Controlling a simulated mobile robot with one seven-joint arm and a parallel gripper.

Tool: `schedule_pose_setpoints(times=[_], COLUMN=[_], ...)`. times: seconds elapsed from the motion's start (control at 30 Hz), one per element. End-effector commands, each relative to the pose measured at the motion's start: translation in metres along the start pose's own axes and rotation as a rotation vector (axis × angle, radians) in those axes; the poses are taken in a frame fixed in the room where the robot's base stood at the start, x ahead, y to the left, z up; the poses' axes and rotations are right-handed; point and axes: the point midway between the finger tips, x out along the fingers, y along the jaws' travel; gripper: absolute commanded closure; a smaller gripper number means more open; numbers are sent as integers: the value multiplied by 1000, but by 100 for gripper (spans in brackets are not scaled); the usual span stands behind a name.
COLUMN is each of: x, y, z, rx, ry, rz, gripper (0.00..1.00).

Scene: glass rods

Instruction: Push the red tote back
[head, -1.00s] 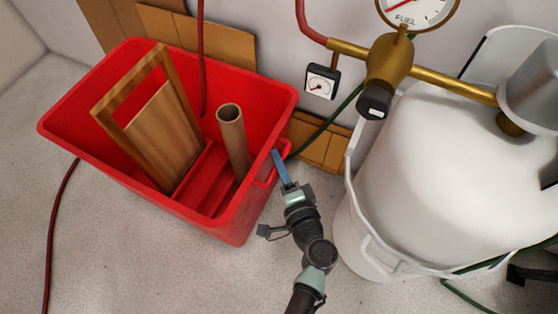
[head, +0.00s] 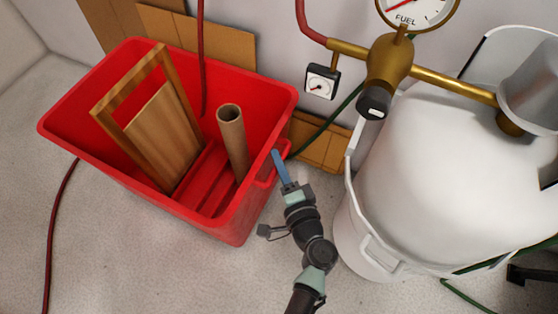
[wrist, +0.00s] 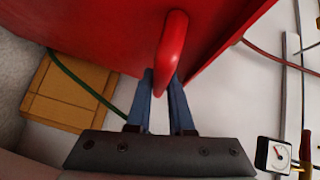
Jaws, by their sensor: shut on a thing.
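The red tote (head: 130,178) stands on the pale floor near the wall, left of centre in the head view. It holds a wooden frame (head: 112,116) with a board, and a brown cardboard tube (head: 232,140). My gripper (head: 278,160) is at the tote's right side. In the wrist view the blue fingers (wrist: 160,88) are shut on the tote's red side handle (wrist: 172,55), and the tote's wall (wrist: 105,30) fills the upper part. The far side of the tote's base is hidden.
A large white tank (head: 450,170) in a white tub stands close to the right of my arm. Cardboard pieces (head: 322,142) lean on the wall behind. A dark red hose (head: 60,220) lies on the floor at left. A small gauge (head: 322,82) hangs by the wall. The front floor is clear.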

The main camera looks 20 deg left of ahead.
Motion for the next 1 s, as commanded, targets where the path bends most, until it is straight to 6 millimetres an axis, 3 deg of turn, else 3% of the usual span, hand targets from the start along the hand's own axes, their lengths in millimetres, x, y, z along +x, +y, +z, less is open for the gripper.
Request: schedule_pose_setpoints(times=[0.27,0.8,1.0], x=[2,64,75], y=[0,-17,-21], z=[2,64,76], rx=[1,-3,-2], ry=[0,-6,-3], rz=[0,-1,-1], gripper=[100,100,100])
